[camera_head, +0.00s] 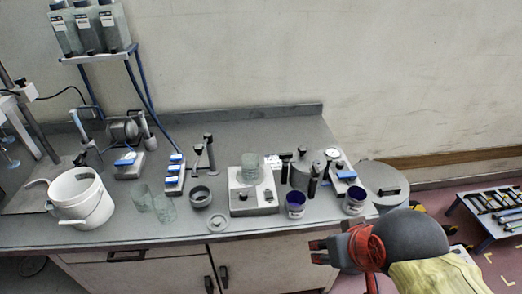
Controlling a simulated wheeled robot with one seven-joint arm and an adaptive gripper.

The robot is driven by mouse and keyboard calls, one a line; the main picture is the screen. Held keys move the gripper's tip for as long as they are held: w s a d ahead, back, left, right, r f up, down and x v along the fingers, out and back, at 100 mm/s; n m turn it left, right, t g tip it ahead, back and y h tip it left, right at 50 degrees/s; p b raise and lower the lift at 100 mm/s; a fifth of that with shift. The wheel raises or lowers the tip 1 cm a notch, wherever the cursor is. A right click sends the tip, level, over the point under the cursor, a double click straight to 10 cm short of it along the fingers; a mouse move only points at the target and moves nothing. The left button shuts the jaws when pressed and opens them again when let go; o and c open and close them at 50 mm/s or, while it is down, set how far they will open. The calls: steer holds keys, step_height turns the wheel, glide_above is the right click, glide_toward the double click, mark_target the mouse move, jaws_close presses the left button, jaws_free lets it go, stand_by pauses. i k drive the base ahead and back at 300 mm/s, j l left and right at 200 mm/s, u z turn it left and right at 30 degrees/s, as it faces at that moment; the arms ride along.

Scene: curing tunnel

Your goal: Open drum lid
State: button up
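A grey round drum lid (381,176) with a dark bar handle (390,192) shows just beyond the right end of the bench. It appears to lie flat on top of the drum (393,203), whose lower part is mostly hidden by my arm. My gripper (314,251) is in front of the bench's front edge, left of and nearer than the drum, pointing left. Its two dark fingertips look apart, with nothing between them. It is not touching the lid.
The bench (110,230) holds a white bucket (80,198), glass beakers (164,208), a scale-like box (253,203), purple-filled cups (295,204) and a grey pot (328,157). A low table with tubes (492,212) stands right. Some pink floor is clear.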

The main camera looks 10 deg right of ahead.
mark_target(384, 184)
steer(key=i+j, duration=0.1)
steer(key=k+l+u, duration=0.25)
steer(key=k+l, duration=0.25)
steer(key=l, duration=0.3)
steer(key=k+l+u, duration=0.25)
steer(key=k+l, duration=0.3)
steer(key=l, duration=0.15)
